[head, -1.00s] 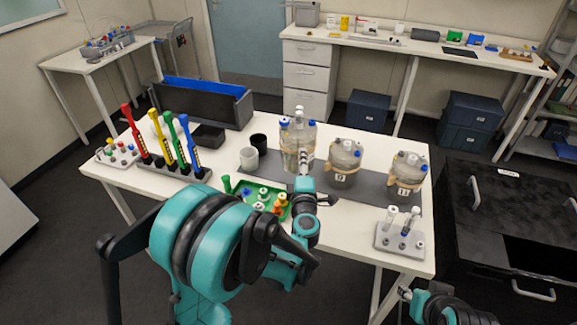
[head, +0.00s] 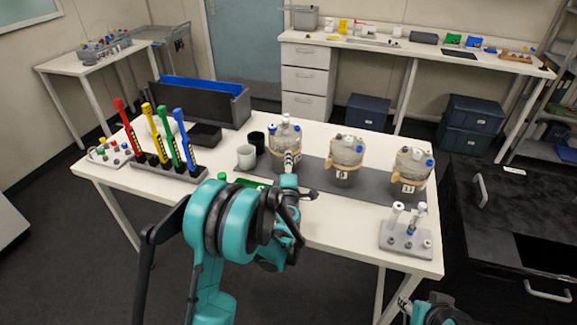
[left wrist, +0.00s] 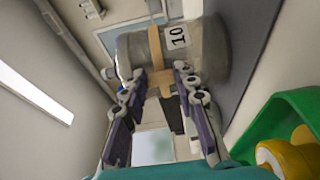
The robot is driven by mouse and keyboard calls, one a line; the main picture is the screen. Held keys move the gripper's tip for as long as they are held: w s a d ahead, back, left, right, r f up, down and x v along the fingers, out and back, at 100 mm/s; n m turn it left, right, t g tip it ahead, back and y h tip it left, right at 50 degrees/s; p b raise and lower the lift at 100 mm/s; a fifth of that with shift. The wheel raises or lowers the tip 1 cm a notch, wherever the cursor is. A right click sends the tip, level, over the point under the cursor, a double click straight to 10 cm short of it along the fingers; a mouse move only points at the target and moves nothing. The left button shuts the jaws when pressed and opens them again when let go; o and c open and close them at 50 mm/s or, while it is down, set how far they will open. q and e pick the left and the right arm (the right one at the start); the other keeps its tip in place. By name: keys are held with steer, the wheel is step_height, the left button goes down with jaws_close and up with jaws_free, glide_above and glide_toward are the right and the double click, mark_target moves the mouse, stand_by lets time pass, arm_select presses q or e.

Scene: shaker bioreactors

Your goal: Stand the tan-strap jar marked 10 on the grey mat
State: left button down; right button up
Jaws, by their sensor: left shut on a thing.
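The tan-strap jar (head: 284,142) is upright at the left end of the grey mat (head: 313,178). Its white label reads 10 in the left wrist view (left wrist: 178,37). My left gripper (head: 290,160) is shut on the jar at its strap, and in the left wrist view the fingers (left wrist: 165,82) lie on either side of the strap. The jar's base is at or just above the mat; I cannot tell whether it touches. Of my right arm, only a part shows at the head view's lower right edge, and its finger state is unclear.
Two similar strapped jars, the middle one (head: 346,160) and the right one (head: 411,170), stand on the mat. A white cup (head: 246,157) and a black cup (head: 257,141) are close left. A green tray (head: 250,183) is in front, partly hidden by my arm. A tube rack (head: 405,240) stands front right.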

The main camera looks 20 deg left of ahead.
arm_select(q)
steer(key=shift+s+r, duration=0.1)
steer(key=shift+r, duration=0.05)
steer(key=c, duration=1.2)
jaws_free()
